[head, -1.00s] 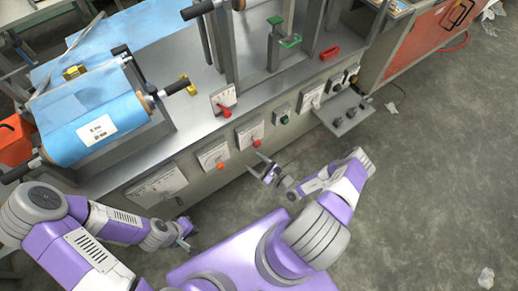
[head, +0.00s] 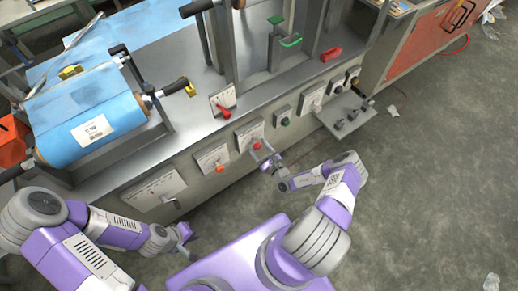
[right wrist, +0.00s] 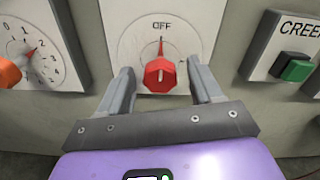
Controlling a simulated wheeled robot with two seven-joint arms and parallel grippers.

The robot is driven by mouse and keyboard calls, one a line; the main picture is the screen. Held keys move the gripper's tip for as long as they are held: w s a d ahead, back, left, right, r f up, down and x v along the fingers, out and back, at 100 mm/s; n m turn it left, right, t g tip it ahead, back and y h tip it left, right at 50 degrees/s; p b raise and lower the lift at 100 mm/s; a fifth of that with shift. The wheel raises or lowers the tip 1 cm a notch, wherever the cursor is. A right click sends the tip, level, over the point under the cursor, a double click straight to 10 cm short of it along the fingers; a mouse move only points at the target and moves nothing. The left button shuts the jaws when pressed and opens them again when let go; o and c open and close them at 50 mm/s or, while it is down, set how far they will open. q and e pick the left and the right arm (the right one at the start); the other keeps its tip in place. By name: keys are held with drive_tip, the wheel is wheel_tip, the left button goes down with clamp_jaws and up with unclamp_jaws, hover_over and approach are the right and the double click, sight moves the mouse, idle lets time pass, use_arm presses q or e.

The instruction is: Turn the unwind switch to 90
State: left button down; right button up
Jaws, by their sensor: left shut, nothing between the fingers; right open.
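A red rotary switch (right wrist: 160,75) sits on a white plate (right wrist: 199,20) in the right wrist view. Its pointer is upright, toward the word OFF. Any other markings on the plate are hidden or unreadable. In the head view this red switch (head: 257,146) is on the machine's front panel. My right gripper (right wrist: 159,68) is open, with one finger on each side of the knob and visible gaps between. In the head view the right gripper (head: 264,154) is right at the panel. My left gripper (head: 184,241) is shut and empty, low and away from the panel.
An orange knob (right wrist: 9,72) with a numbered dial is left of the switch. A green button (right wrist: 296,70) marked CREEP, partly cut off, is to the right. A small shelf (head: 345,118) juts out further right. The floor (head: 430,190) at right is mostly clear.

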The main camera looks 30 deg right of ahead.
drive_tip(key=shift+c, duration=0.3)
drive_tip(key=c, duration=1)
drive_tip(key=m, duration=0.8)
drive_tip(key=shift+d+m, duration=0.1)
drive_tip(key=shift+m, duration=0.2)
drive_tip(key=m+b, duration=0.1)
drive_tip(key=m, duration=0.3)
drive_tip(key=shift+f, duration=0.1)
drive_tip(key=m, duration=0.5)
drive_tip(key=shift+b, duration=0.4)
drive_tip(key=shift+m, duration=0.3)
